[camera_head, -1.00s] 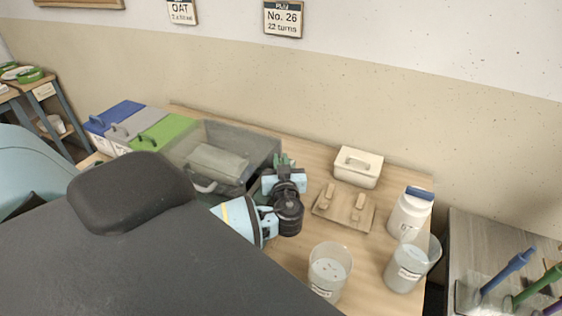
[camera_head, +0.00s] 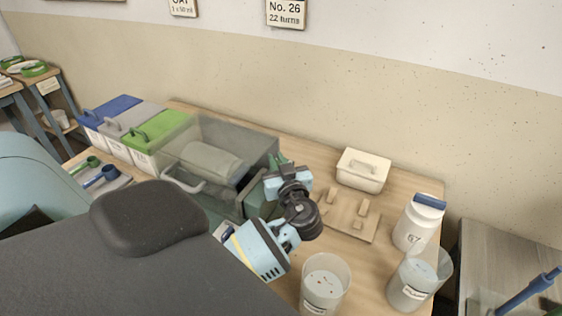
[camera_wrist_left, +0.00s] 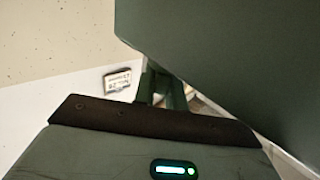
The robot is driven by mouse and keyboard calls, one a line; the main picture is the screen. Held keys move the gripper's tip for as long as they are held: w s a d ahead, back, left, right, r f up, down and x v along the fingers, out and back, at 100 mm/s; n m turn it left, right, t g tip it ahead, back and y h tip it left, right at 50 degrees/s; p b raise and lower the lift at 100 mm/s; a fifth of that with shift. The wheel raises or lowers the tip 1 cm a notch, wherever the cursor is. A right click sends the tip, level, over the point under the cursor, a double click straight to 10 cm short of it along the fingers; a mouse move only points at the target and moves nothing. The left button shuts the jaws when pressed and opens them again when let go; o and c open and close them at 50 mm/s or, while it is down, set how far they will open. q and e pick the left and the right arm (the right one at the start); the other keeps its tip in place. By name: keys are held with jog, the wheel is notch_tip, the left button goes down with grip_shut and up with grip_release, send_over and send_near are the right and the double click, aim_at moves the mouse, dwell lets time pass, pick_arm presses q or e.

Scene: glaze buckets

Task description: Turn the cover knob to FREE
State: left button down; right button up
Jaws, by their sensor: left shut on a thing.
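The clear-covered machine (camera_head: 234,135) stands on the table, with a grey roller inside and a pale handle at its front. My left gripper (camera_head: 279,168) is at the machine's right end, close against its dark green side (camera_head: 256,197). In the left wrist view my two green fingers (camera_wrist_left: 161,88) are close together beside a large dark green surface (camera_wrist_left: 230,50). The gripper is shut on what seems to be the cover knob. The knob and its FREE mark are hidden, so its setting cannot be read. My right gripper is out of view.
Blue, grey and green lidded bins (camera_head: 155,130) stand left of the machine. A wall card (camera_head: 286,12) hangs behind.

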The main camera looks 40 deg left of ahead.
pick_arm(q)
jog(key=shift+r, duration=0.15)
jog(key=c, duration=1.6)
grip_release()
jog(key=shift+d, duration=0.1)
jog(key=shift+o, duration=0.8)
